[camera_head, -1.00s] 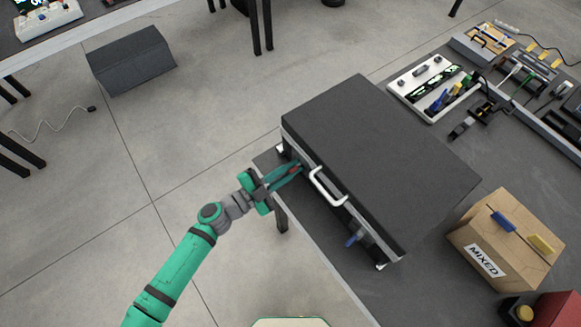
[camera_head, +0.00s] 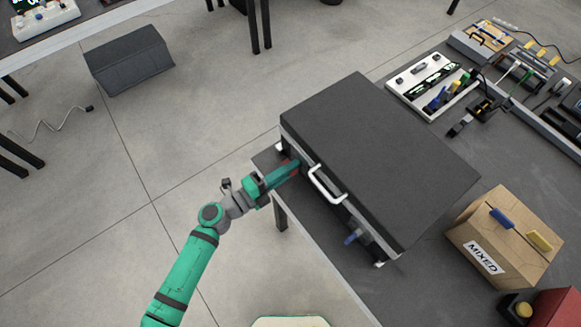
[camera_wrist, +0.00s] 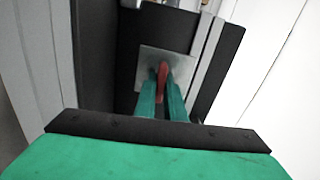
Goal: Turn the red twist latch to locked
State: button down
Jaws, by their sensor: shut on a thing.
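The red twist latch (camera_wrist: 162,80) sits on a square metal plate (camera_wrist: 179,65) on the front of the black case (camera_head: 375,160). My gripper also shows in the head view (camera_head: 290,168), at the left end of the case's front. In the wrist view the latch handle looks nearly upright, with its lower part between the fingers.
A white handle (camera_head: 326,186) sticks out from the case front, right of my gripper. A blue latch (camera_head: 352,237) is farther right. A cardboard box marked MIXED (camera_head: 503,240) stands right of the case.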

jog(key=shift+m, duration=0.5)
jog(key=c, duration=1.8)
grip_release()
jog(key=shift+c, duration=0.2)
jog(key=v, duration=1.1)
jog(key=shift+d, duration=0.1)
